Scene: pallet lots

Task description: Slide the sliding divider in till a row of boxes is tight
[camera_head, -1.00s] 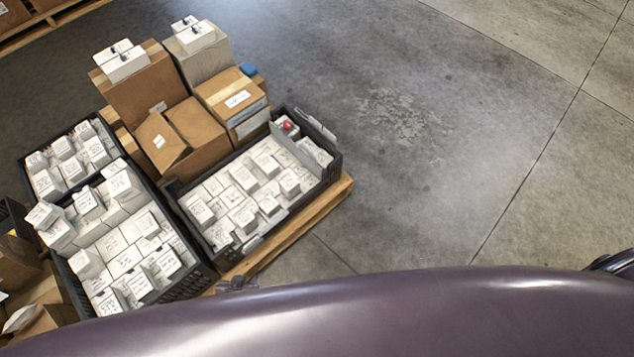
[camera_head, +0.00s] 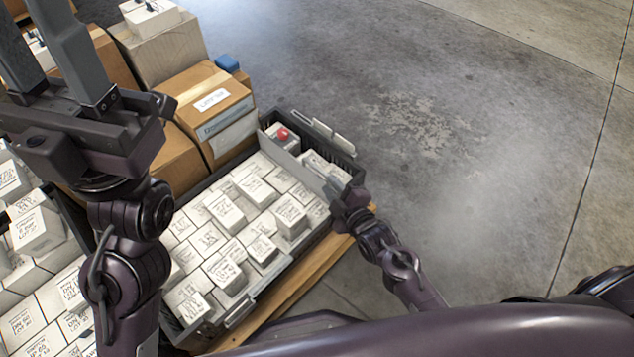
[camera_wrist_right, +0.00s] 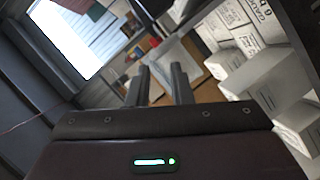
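The black crate (camera_head: 238,317) holds rows of white boxes (camera_head: 226,212). The sliding divider (camera_head: 309,172), a pale grey panel, stands across its right part, with a red knob (camera_head: 282,133) near its far end. A few white boxes (camera_head: 325,168) lie beyond it on the right. My right gripper (camera_head: 338,187) is at the crate's right side, near the divider's near end; contact is unclear. In the right wrist view its fingers (camera_wrist_right: 160,88) are apart with nothing between them. My left gripper (camera_head: 35,45) is raised at upper left, fingers apart and empty.
Another crate of white boxes (camera_head: 35,318) is at left, partly hidden by my left arm. The pallet edge (camera_head: 275,300) runs along the front. Floor at right is clear.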

